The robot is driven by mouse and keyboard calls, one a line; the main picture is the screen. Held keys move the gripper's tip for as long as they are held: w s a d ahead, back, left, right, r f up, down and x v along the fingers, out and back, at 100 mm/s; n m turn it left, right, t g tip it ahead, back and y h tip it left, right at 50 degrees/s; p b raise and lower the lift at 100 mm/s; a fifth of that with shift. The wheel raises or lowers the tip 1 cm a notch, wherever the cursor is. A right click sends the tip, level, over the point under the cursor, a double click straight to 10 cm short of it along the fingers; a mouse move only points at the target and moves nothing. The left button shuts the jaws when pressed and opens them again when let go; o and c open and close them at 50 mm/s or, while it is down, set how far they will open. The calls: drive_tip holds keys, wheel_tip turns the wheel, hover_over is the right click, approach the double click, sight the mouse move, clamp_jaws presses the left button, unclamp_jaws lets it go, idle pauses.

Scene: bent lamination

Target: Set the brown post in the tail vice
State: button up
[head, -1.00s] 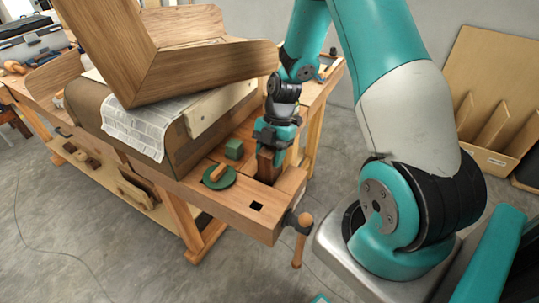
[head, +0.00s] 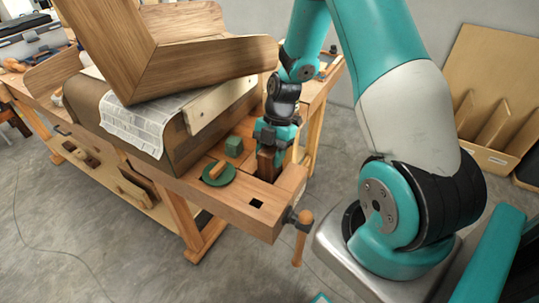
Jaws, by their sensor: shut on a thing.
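The brown post (head: 266,166) is a short dark-brown block at the right end of the workbench. My gripper (head: 269,150) is above it, pointing down, shut on its upper part. The post stands about upright at the gap of the tail vice (head: 282,197), the bench-end vice with a dark screw and wooden handle. The post's lower end is partly hidden by the bench edge, so I cannot tell whether it touches the vice's bottom or jaws.
A large bent wooden lamination (head: 190,70) rests on a form with newspaper (head: 140,122). Grey floor is clear in front.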

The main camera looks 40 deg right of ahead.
drive_tip(key=shift+f+b, duration=0.85)
drive_tip(key=shift+f, duration=0.25)
idle(0.8)
drive_tip(key=o, duration=1.5)
drive_tip(key=shift+r+p, duration=3.05)
drive_tip(key=shift+r, duration=1)
